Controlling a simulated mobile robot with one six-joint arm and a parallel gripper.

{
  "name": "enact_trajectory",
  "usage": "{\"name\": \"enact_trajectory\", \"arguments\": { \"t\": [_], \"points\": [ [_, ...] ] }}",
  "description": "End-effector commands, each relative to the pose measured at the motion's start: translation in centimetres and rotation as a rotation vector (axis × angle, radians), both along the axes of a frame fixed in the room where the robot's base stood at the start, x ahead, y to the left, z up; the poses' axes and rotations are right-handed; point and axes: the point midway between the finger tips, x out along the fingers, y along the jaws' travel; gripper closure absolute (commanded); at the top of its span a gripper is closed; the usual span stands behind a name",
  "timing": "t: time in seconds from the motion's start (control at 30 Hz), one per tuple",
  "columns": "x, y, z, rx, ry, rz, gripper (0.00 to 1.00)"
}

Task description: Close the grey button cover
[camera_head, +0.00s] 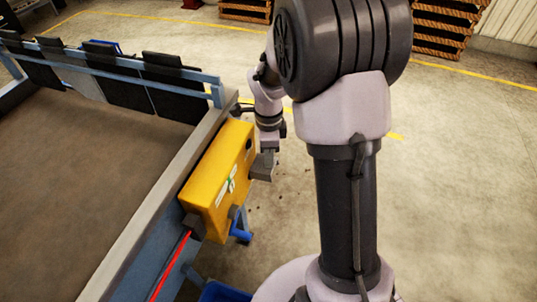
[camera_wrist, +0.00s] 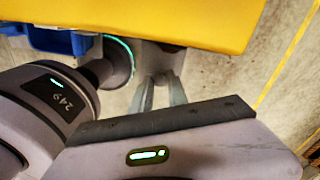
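The yellow control box (camera_head: 220,178) is fixed to the outer side of the grader's frame, with a green and white label on its face. A small dark round part (camera_head: 249,144) sits near the far end of its face, and a grey part (camera_head: 234,212) near its near end. I cannot tell whether either is the grey button cover. My gripper (camera_head: 262,166) is beside the box's face, near its far half, and seems close to it. Its finger gap is not clear. In the wrist view the yellow box (camera_wrist: 150,18) fills the top, and no cover shows there.
The grader's brown belt (camera_head: 85,150) lies left of the box, inside a pale metal rim (camera_head: 150,215). A red cable (camera_head: 172,262) and a blue part (camera_head: 240,234) are by the box's near end. A blue crate (camera_head: 222,292) is low down.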

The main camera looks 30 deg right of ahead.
Motion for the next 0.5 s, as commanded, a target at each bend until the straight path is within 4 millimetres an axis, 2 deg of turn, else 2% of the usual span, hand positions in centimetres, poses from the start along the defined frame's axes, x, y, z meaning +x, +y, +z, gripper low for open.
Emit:
{"name": "enact_trajectory", "arguments": {
  "t": [0.03,0.1,0.5],
  "points": [
    [0.0,0.0,0.01,0.0,0.0,0.0,0.92],
    [0.0,0.0,0.01,0.0,0.0,0.0,1.0],
    [0.01,0.01,0.03,0.0,0.0,0.0,1.0]
  ]
}}
